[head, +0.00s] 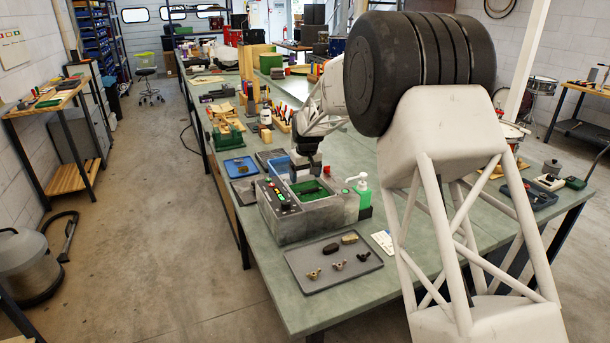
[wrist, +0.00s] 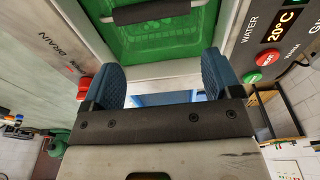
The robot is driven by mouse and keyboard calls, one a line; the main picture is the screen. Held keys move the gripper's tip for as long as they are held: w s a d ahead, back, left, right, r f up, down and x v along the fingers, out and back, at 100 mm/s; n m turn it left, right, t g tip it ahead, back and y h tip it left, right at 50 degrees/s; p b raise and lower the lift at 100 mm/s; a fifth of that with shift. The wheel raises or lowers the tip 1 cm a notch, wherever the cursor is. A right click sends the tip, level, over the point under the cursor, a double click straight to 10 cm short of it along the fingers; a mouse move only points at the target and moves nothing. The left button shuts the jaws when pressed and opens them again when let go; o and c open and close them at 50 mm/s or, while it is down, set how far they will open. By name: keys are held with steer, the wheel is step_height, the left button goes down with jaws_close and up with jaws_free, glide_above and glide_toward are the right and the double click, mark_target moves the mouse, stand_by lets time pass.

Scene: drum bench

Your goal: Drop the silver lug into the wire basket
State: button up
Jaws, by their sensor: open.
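My gripper (head: 306,163) is over the back part of a grey wash tank (head: 290,228) on the bench. In the wrist view its two blue fingertips (wrist: 161,72) are wide apart with nothing between them. A green mesh basket (wrist: 160,38) with a dark handle bar sits in the tank; its green also shows in the head view (head: 311,192). Small metal lugs lie on a dark tray (head: 318,287) in front of the tank. A greyish one (head: 339,265) lies between a brassy one (head: 314,273) and a darker one (head: 363,257); which is silver is hard to tell.
A green pump bottle (head: 363,192) stands right of the tank, and a white card (head: 383,242) lies near the tray. The tank's panel (wrist: 268,45) has buttons and a display.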

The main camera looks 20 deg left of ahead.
steer(key=shift+r, duration=0.1)
step_height(320, 180, up, 8)
steer(key=shift+s+d+f, duration=0.2)
steer(key=shift+s+d, duration=0.1)
steer(key=shift+s, duration=0.05)
steer(key=shift+d, duration=0.1)
stand_by(1.2)
